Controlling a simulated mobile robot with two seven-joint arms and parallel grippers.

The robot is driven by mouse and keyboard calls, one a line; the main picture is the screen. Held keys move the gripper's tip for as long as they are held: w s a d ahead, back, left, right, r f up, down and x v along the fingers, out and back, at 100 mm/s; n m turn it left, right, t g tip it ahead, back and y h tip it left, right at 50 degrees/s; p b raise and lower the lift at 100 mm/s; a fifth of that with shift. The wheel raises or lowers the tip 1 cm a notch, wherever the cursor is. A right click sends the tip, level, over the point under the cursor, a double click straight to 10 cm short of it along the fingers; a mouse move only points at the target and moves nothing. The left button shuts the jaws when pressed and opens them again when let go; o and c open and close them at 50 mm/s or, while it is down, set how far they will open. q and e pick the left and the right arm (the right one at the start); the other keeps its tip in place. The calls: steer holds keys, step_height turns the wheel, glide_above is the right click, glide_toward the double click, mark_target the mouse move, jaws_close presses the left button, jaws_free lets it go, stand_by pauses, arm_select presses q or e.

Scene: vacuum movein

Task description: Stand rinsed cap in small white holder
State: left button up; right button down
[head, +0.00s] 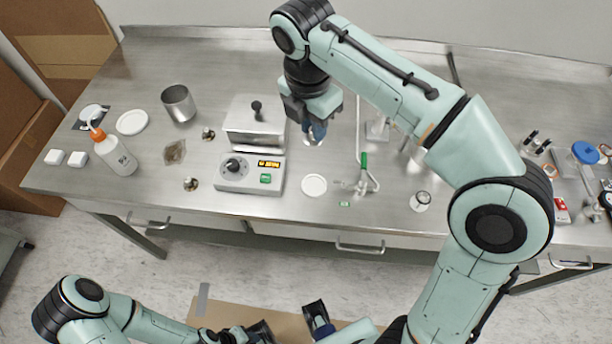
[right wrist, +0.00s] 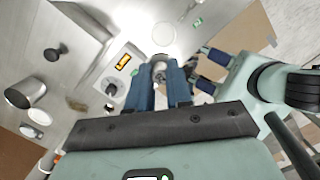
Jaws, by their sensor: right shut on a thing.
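My right gripper (head: 314,135) points down over the bench, just right of the balance-like device. In the right wrist view its blue fingers (right wrist: 170,88) are shut on a small pale, shiny piece (right wrist: 160,68), probably the cap, mostly hidden between the fingers. Two small white blocks (head: 54,157) (head: 77,159) lie at the bench's left end. I cannot tell if either is the white holder. My left gripper shows in the right wrist view (right wrist: 207,70), its two blue fingers apart and empty, in front of the bench.
A device with an orange display (head: 250,172) stands left of my right gripper. A white disc (head: 314,185) and a stand with a green top (head: 363,165) are near the front edge. A metal beaker (head: 179,103) and an orange-capped bottle (head: 115,155) stand left.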

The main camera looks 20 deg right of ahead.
mark_target(311, 145)
steer(key=shift+s+d+r+n, duration=0.1)
steer(key=shift+d+r+n, duration=0.1)
steer(key=shift+r+n, duration=0.45)
steer(key=shift+n, duration=0.35)
step_height(311, 145, down, 15)
steer(key=b, duration=0.5)
steer(key=shift+s, duration=0.1)
arm_select(q)
steer(key=shift+t, duration=0.4)
steer(key=shift+w+f+b, duration=0.2)
steer(key=shift+w+f, duration=0.1)
steer(key=shift+f, duration=0.6)
steer(key=shift+w+f+b, duration=0.25)
steer(key=shift+w+f, duration=0.1)
steer(key=shift+f, duration=0.6)
steer(key=shift+w+f+b, duration=0.2)
steer(key=shift+w+f, duration=0.1)
steer(key=shift+f, duration=0.6)
arm_select(e)
steer(key=shift+f, duration=2.45)
steer(key=shift+f, duration=0.15)
steer(key=c, duration=1)
jaws_free()
steer(key=shift+c, duration=0.2)
